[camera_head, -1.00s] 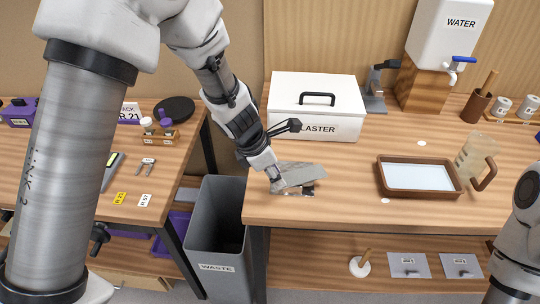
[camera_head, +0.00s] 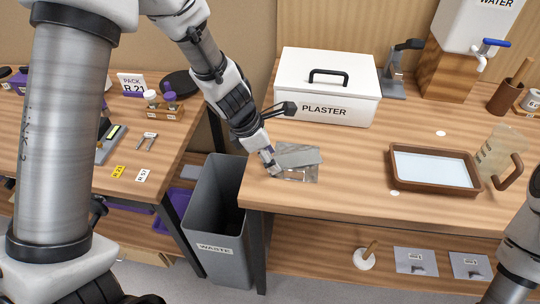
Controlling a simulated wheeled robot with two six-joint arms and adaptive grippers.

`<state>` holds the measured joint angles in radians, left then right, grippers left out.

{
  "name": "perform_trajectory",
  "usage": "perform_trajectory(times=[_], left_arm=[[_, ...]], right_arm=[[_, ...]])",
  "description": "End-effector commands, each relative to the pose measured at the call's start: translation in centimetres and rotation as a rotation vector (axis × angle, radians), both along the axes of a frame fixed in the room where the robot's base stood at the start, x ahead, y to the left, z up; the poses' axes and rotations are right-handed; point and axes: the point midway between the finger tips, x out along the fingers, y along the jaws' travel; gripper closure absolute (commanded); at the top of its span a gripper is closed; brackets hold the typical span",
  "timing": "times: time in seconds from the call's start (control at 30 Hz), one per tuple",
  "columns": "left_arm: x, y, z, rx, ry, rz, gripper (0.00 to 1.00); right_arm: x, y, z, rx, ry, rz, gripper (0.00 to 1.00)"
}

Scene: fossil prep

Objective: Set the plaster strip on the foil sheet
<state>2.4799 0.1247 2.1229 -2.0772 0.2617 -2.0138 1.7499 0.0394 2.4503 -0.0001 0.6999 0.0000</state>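The plaster strip (camera_head: 299,155) is a flat grey piece near the front left corner of the right-hand table. It lies over the shiny foil sheet (camera_head: 297,175), whose front part shows below it. The strip looks nearly level and low over the foil; I cannot tell whether all of it touches. My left gripper (camera_head: 271,162) points down at the strip's left end, its fingertips close against it. Whether the fingers still pinch the strip is too small to tell. My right arm shows at the right edge, but its gripper is out of view.
A white plaster box (camera_head: 325,84) stands behind the strip. A brown tray of water (camera_head: 433,170) and a clear jug (camera_head: 503,157) are to the right. A grey waste bin (camera_head: 217,225) stands in the gap left of the table. Table between foil and tray is clear.

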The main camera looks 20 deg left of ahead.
Motion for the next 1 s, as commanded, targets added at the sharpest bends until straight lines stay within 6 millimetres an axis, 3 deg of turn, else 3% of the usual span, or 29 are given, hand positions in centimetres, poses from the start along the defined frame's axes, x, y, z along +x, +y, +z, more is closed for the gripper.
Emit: perform_trajectory(times=[0.27,0.37,0.7,0.83,1.0], left_arm=[[0.0,0.0,0.2,0.0,0.0,0.0,0.44],[0.0,0.1,1.2,0.0,-0.001,0.001,0.44],[-2.0,2.6,9.6,-0.002,-0.002,0.0,0.44],[-2.6,3.3,11.3,-0.002,0.0,0.001,0.44],[-2.9,3.6,11.7,0.0,0.0,0.001,0.44]], right_arm=[[0.0,0.0,0.2,0.0,-0.001,-0.001,0.0],[0.0,0.0,1.0,0.0,0.0,-0.001,0.0],[0.0,0.0,8.0,0.0,-0.001,-0.001,0.0],[0.0,0.0,9.7,0.0,-0.001,-0.001,0.0],[0.0,0.0,10.2,0.0,-0.001,-0.001,0.0]])
